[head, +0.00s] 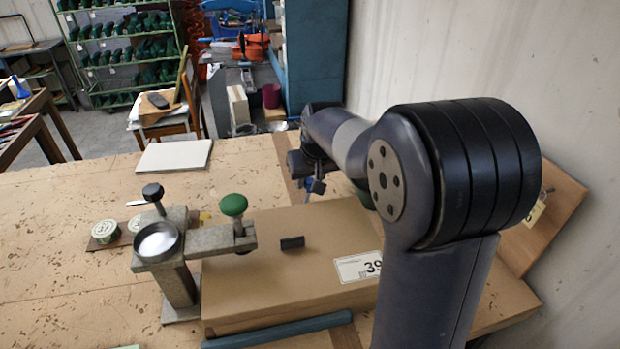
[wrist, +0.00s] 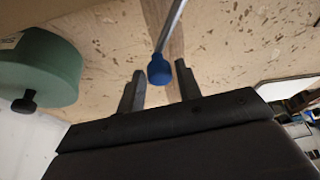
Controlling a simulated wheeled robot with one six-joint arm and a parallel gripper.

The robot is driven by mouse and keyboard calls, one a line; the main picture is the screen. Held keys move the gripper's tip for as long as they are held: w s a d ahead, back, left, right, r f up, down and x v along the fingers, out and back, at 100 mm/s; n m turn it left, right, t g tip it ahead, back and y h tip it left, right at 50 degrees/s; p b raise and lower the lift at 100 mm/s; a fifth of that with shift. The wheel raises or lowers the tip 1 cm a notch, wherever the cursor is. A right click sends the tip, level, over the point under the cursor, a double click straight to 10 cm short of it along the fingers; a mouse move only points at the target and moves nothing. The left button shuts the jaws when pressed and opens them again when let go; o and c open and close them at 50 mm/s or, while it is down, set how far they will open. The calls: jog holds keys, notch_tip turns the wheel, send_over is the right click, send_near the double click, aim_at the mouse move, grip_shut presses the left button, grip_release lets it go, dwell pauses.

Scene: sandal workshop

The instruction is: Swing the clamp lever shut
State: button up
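The clamp (head: 178,285) is a grey metal fixture on the workbench, with a round cup at its top. A flat metal lever (head: 212,238) reaches right from it and carries a green knob (head: 233,206). A black knob (head: 153,192) stands on a post beside the cup. My gripper (head: 312,187) is well to the right of and behind the clamp, apart from the lever. In the wrist view my gripper (wrist: 160,69) has its fingers spread. A blue-tipped metal rod (wrist: 160,72) shows between them with gaps on both sides. The clamp is not in the wrist view.
A cardboard box (head: 262,297) with a "39" label lies right of the clamp, partly under the lever. A black block (head: 292,243) lies on it. A green cylinder (wrist: 50,68) is near my gripper. The bench's left side is mostly clear.

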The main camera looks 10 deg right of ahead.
grip_shut()
jog(key=shift+w, duration=0.1)
dwell(0.3)
jog(key=a+n, duration=0.1)
jog(key=n+y, duration=0.1)
jog(key=n, duration=0.1)
jog(key=shift+w+a, duration=0.35)
jog(key=shift+a, duration=0.05)
jog(key=shift+w+a+n+g+y, duration=0.1)
jog(key=shift+a+n+g+y, duration=0.3)
jog(key=shift+n, duration=0.4)
jog(key=shift+w+a+n+g+y, duration=0.1)
jog(key=shift+a+n+y, duration=0.1)
jog(key=shift+a+n, duration=0.45)
jog(key=shift+d, duration=0.2)
jog(key=shift+o, duration=1.7)
grip_release()
jog(key=shift+s+r, duration=0.1)
jog(key=v, duration=1)
jog(key=shift+r+b, duration=0.3)
jog(key=shift+b, duration=0.15)
